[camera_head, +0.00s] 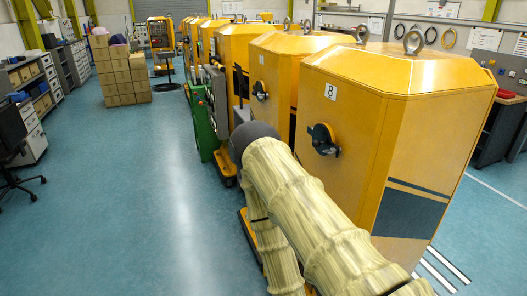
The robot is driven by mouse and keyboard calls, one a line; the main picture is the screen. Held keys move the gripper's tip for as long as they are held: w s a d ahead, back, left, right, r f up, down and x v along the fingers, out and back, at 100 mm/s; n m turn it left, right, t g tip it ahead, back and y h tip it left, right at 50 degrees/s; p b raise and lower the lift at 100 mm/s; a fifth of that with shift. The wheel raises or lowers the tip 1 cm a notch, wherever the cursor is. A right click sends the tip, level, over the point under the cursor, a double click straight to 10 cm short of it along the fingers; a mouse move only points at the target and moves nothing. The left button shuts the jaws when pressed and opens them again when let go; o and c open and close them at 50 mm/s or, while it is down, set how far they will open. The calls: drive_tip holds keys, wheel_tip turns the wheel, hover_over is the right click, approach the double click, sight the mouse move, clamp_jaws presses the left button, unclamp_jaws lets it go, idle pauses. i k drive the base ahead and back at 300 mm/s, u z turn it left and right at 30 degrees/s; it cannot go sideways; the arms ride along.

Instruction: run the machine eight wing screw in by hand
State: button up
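Machine eight (410,90) is the large yellow cabinet at the right, marked with a white "8" label (331,91). A dark wing screw (323,139) sits on its left-hand face, below the label, with a lighter part at its right edge. How far in it is, I cannot tell. My arm, in a pale ribbed sleeve, rises from the bottom, bends at a dark rounded joint left of the screw and runs down again. My gripper is not in view. The arm hides the lower part of machine eight's face.
More yellow machines (275,75) stand in a row behind, the nearest with a similar dark knob (260,91). A green unit (203,125) stands left of the row. Stacked cardboard boxes (120,72) and drawer cabinets are further left. The blue floor (130,210) at left is clear.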

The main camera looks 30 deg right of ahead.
sight(333, 150)
drive_tip(key=u, duration=1.25)
drive_tip(key=i, duration=1)
drive_tip(key=z, duration=2.15)
